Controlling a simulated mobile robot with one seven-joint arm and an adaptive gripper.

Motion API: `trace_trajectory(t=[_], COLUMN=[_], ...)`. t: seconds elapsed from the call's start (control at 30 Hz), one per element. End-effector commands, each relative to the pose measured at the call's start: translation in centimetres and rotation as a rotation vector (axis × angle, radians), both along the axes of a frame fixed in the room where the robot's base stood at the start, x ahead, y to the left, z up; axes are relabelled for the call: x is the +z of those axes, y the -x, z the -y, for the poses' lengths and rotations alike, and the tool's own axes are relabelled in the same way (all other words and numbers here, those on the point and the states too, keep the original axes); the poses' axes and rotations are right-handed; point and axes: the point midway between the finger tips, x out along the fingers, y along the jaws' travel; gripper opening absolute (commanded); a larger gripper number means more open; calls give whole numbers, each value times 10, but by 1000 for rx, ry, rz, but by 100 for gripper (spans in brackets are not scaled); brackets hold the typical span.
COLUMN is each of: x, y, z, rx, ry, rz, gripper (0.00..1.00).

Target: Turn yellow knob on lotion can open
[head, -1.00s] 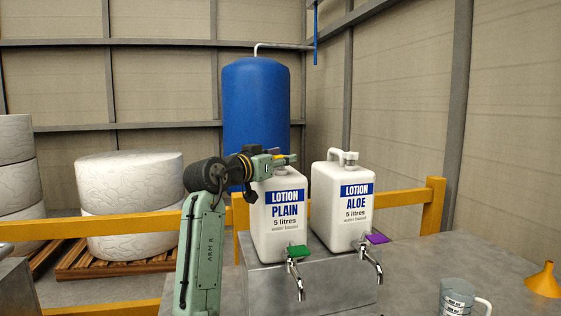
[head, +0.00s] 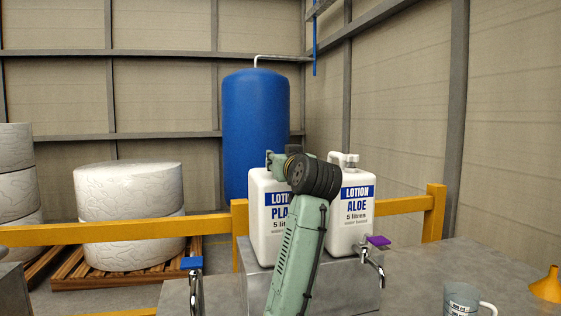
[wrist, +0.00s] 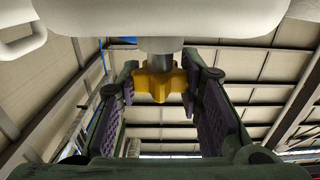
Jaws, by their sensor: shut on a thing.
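The yellow knob (wrist: 157,82) shows in the wrist view as a lobed knob on a grey stem, against a white can body. My gripper (wrist: 160,72) has one finger on each side of the knob and is shut on it. In the head view the LOTION PLAIN can (head: 259,205) stands left of the LOTION ALOE can (head: 356,232). My forearm covers part of the PLAIN can's label and its tap.
The ALOE can's tap has a purple lever (head: 378,241). A tap with a blue lever (head: 192,263) stands at left. A yellow rail (head: 120,230) runs behind the counter.

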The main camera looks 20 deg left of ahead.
Motion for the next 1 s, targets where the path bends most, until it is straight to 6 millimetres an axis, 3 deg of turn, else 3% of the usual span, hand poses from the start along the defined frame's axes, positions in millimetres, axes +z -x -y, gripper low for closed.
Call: trace_trajectory(t=[0.5,1.0], x=[3,1], y=[-3,-2], z=[2,1], rx=[447,637], ry=[-2,-3], rz=[-5,-1], gripper=[5,5])
